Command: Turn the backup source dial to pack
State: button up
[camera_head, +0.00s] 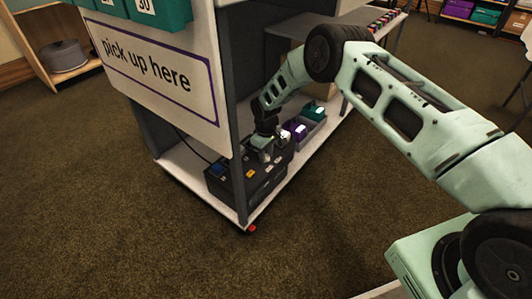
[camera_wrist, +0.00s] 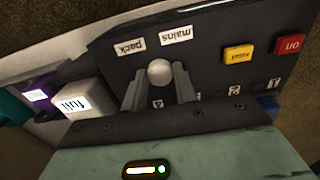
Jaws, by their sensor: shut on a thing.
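The backup source dial (camera_wrist: 159,72) is a pale round knob on the dark top panel of a black box (camera_head: 232,185). In the wrist view the labels "pack" (camera_wrist: 130,45) and "mains" (camera_wrist: 176,35) appear upside down beside the dial, pack to the left and mains to the right. My gripper (camera_wrist: 160,84) has one finger on each side of the dial and is shut on it. I cannot tell which label the dial points to. In the head view my gripper (camera_head: 266,150) is over the box and hides the dial.
The panel also has a yellow button (camera_wrist: 238,54) and a red "on" button (camera_wrist: 289,45). A "pick up here" sign (camera_head: 150,65) hangs above the low shelf.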

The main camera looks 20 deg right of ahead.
dwell(0.5)
jog(key=o, duration=1)
jog(key=shift+c, duration=0.2)
notch_tip(320, 180, up, 18)
jog(key=p, duration=0.6)
jog(key=shift+f, duration=0.25)
